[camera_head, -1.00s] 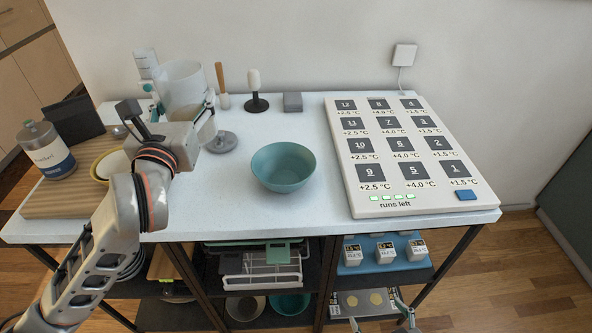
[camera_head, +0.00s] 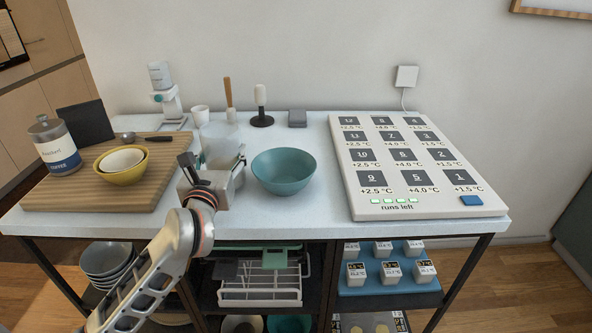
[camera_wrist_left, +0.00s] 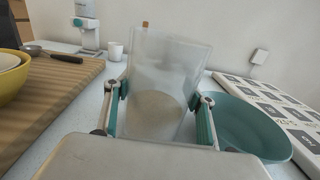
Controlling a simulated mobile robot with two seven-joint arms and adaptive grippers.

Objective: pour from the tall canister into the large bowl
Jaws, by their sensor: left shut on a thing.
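My left gripper (camera_head: 222,174) is shut on the tall canister (camera_head: 220,142), a clear, frosted vessel. In the left wrist view the canister (camera_wrist_left: 168,75) stands between the two fingers (camera_wrist_left: 160,103), its top leaning slightly right. Pale beige contents lie in its lower part. The large bowl (camera_head: 284,173) is teal and sits on the white tabletop just right of the canister. In the left wrist view the bowl (camera_wrist_left: 245,128) is right of the fingers, and its inside looks empty. The canister's mouth is left of the bowl, not over it. My right gripper is out of view.
A wooden board (camera_head: 70,196) at left holds a yellow bowl (camera_head: 122,174) with a white one inside, and a coffee jar (camera_head: 56,146). A white cup (camera_head: 200,115), brush (camera_head: 229,100) and dispenser (camera_head: 166,95) stand behind. A button panel (camera_head: 400,165) fills the right.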

